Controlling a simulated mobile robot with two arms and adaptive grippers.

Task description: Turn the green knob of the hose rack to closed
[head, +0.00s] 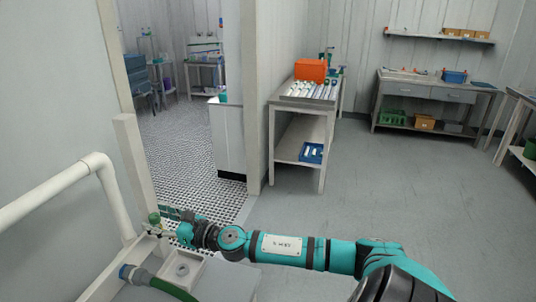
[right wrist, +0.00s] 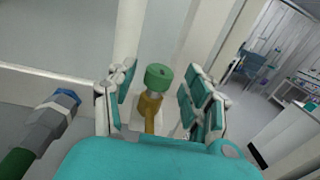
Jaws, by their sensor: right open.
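The green knob (right wrist: 159,77) sits on a brass valve stem (right wrist: 150,105) in the right wrist view. It stands between the two spread fingers of my right gripper (right wrist: 160,92), with a gap on both sides. In the head view the knob (head: 154,218) is small, at the lower left by the white rack frame. My right gripper (head: 172,217) reaches it from the right, open. The hose rack (head: 119,262) shows as a pale frame with a white pipe. My left gripper is not in view.
A green hose (head: 173,289) with a blue-and-grey coupling (head: 133,273) lies just below the knob; the coupling (right wrist: 55,115) is left of my fingers. A white post (head: 135,160) rises close behind. The grey floor to the right is clear; a bench (head: 303,110) stands farther back.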

